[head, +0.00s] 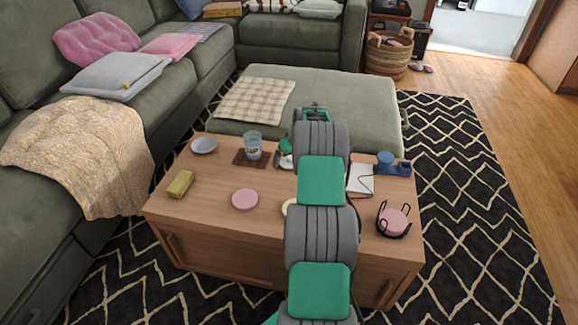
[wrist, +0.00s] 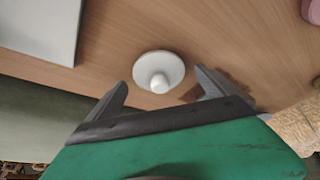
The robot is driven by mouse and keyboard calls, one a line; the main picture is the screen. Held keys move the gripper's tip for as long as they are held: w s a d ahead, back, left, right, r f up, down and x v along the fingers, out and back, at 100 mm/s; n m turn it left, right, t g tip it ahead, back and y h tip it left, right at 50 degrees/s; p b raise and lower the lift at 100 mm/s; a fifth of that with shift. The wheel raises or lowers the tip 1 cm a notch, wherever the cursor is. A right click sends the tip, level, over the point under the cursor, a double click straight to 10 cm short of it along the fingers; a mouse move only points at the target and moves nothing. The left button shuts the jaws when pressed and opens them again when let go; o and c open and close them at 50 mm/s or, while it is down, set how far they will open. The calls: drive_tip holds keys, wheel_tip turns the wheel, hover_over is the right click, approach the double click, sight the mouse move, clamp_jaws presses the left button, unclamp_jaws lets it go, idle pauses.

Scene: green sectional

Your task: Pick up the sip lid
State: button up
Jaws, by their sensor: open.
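The sip lid (wrist: 172,64) is a small white round disc with a raised white spout in its middle. It lies on the wooden table top (wrist: 120,45) in the wrist view. My gripper (wrist: 161,80) is open, with one dark finger to the left of the lid and one to the right. The lid shows between and just beyond the fingertips, and nothing is held. I cannot tell the exact height of the fingers above it. In the head view my arm covers much of this spot, and I cannot clearly make out the lid.
A clear cup (head: 252,146) stands on a brown mat (head: 241,158) left of my arm. A white notebook (head: 360,180), blue mugs (head: 385,161) and a coaster holder (head: 393,222) are to the right. A pink coaster (head: 245,199) and yellow sponge (head: 180,184) are nearer. An ottoman (head: 345,90) stands behind.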

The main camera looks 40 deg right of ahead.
drive_tip(key=shift+w+f, duration=0.1)
drive_tip(key=c, duration=1.4)
